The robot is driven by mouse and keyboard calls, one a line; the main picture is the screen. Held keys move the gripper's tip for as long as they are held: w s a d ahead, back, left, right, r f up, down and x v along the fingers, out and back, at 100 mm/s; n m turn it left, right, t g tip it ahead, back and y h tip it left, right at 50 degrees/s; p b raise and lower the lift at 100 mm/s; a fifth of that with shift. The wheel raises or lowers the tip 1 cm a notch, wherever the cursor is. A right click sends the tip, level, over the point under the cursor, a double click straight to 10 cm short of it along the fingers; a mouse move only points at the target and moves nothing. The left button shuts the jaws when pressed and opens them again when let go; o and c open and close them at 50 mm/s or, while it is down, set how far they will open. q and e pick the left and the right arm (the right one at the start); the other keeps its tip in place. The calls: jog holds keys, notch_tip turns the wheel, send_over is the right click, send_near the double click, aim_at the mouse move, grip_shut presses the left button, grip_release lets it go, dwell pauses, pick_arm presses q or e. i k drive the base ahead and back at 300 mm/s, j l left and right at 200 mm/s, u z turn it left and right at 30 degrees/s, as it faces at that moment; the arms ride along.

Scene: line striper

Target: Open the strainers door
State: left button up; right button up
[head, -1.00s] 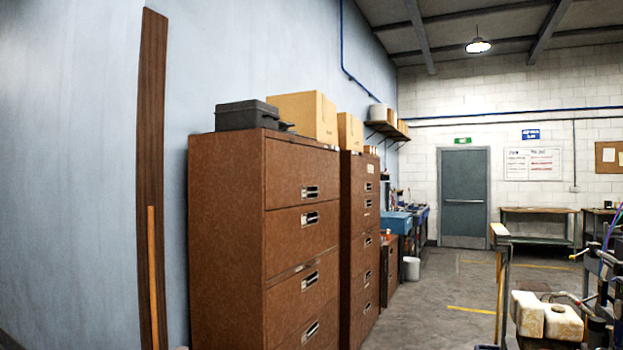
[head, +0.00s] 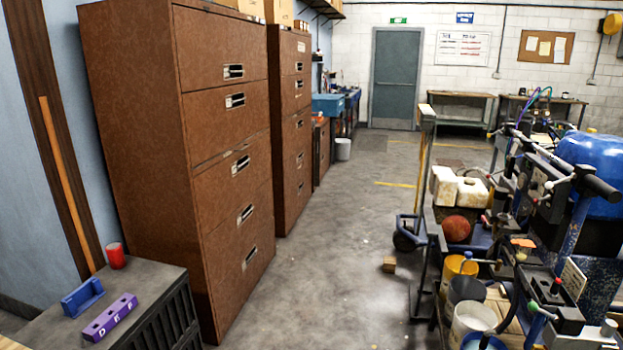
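No door marked as the strainers door can be made out in the head view. Brown cabinets with drawer fronts stand along the left wall: a near cabinet (head: 142,130) and a far cabinet (head: 291,150), all fronts looking closed. The line striper machine (head: 570,210) with a blue tank (head: 592,168) stands at the right, cut off by the picture edge. A grey door (head: 397,80) in the back wall is closed. Neither of my grippers is in view.
A dark cabinet (head: 165,283) at the lower left bears a red can (head: 116,256), a blue handled item (head: 82,298) and a purple block (head: 109,318). Buckets (head: 472,322) stand at the lower right. A small wooden block (head: 389,265) lies on the floor. The middle aisle is mostly clear.

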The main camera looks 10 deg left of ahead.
aim_at(213, 49)
jog(key=i, duration=2.4)
jog(key=i+u, duration=0.15)
jog(key=i, duration=0.35)
jog(key=i+l+u, duration=0.15)
jog(key=i, duration=0.35)
jog(key=i+l+u, duration=0.15)
jog(key=i, duration=0.35)
